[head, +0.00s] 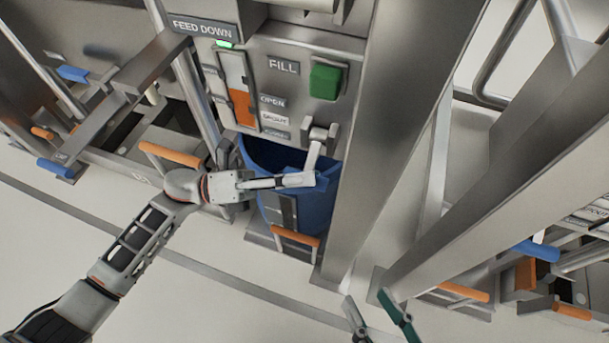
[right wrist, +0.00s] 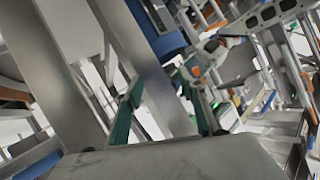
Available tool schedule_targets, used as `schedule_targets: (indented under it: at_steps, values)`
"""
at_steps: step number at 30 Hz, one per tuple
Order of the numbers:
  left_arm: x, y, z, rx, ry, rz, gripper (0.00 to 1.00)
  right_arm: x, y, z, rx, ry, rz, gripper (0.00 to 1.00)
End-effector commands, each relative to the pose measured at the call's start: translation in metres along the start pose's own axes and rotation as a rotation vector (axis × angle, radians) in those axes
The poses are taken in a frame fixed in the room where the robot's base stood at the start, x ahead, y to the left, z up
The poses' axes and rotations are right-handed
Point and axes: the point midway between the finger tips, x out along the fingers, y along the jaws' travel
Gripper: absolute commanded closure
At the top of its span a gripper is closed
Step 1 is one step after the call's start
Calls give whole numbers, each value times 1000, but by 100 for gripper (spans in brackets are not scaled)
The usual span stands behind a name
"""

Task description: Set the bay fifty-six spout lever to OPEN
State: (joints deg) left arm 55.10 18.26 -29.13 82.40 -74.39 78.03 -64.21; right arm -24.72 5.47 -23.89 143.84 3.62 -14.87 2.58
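The spout lever (head: 314,152) is a grey metal arm on the bay panel, right of the OPEN label (head: 272,101), the SPOUT label (head: 275,119) and a lower, hard-to-read label. It hangs downward from its pivot over the blue bin. A blue piece shows at its lower end. My left gripper (head: 318,180) reaches in from the left with its fingertips at that lower end; whether its fingers grip it is unclear. My right gripper (head: 377,308) is low, right of the bay post. In the right wrist view its green-padded fingers (right wrist: 163,105) are apart and empty.
The blue bin (head: 308,212) with an orange handle (head: 296,237) stands under the spout. A wide metal post (head: 385,130) stands right. Pale floor (head: 130,240) is open in front.

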Motion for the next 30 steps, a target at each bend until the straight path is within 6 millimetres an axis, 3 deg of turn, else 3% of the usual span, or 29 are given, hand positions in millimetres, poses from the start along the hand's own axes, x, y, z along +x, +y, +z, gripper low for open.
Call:
schedule_targets:
  at_steps: [10,14,15,26,30]
  values:
    - [5,0,0,1,0,1,64,0,0,0,-3,-1,0,60]
    - [5,0,0,0,0,1,98,0,0,0,-3,-1,1,60]
    - [5,0,0,0,0,1,100,0,0,0,-3,-1,1,60]
    - [6,-6,3,-27,2,15,100,0,2,-12,-49,13,5,60]
    - [7,-16,8,-80,3,40,100,-4,21,-21,-195,-6,34,60]
